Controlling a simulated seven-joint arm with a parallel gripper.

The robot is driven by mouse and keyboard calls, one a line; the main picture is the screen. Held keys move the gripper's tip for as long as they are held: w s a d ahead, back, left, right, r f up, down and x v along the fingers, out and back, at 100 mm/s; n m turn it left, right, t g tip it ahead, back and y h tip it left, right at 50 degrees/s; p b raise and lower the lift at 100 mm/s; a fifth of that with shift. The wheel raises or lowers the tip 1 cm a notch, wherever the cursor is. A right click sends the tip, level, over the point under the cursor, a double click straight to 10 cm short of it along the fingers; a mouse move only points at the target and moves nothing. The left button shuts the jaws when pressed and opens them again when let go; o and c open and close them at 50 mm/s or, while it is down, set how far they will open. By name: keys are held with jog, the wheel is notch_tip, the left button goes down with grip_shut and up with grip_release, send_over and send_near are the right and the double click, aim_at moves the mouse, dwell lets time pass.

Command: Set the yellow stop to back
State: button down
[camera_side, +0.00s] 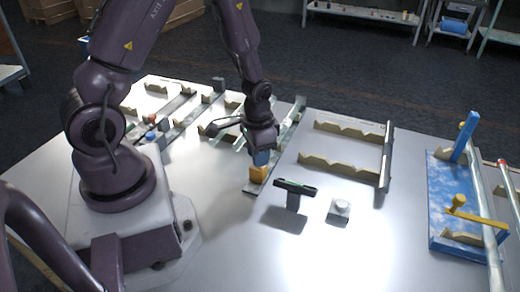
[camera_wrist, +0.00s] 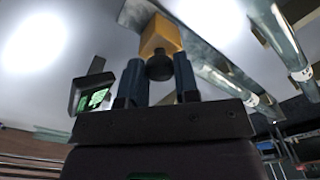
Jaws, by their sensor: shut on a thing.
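The yellow stop (camera_side: 258,174) is an orange-yellow block at the near end of a grey metal rail (camera_side: 294,118), in the side view. In the wrist view the yellow stop (camera_wrist: 160,36) has a dark round knob (camera_wrist: 160,66) facing my gripper. My gripper (camera_side: 262,157) is directly above the block, with its blue fingers pointing down. In the wrist view my gripper (camera_wrist: 159,78) has one finger on each side of the knob and is shut on it. The far side of the block is hidden.
A small stand with a dark top (camera_side: 295,187) and a grey button box (camera_side: 340,208) stand close on the right. Notched tan racks (camera_side: 345,148) lie beyond them. A blue board with a yellow lever (camera_side: 478,216) and glass tubes stand at the far right. The front table is bare.

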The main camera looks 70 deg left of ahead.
jog(key=shift+s+d, duration=0.25)
jog(key=c, duration=1)
grip_release()
jog(key=shift+o, duration=0.8)
jog(key=shift+w, duration=0.1)
jog(key=shift+a, duration=0.1)
notch_tip(320, 180, up, 13)
jog(key=s+d+r+t, duration=0.2)
jog(key=s+d+r, duration=0.1)
jog(key=r, duration=0.4)
jog(key=s+d+r+t, duration=0.3)
jog(key=s+r, duration=0.3)
jog(key=r, duration=0.2)
jog(key=shift+d, duration=0.8)
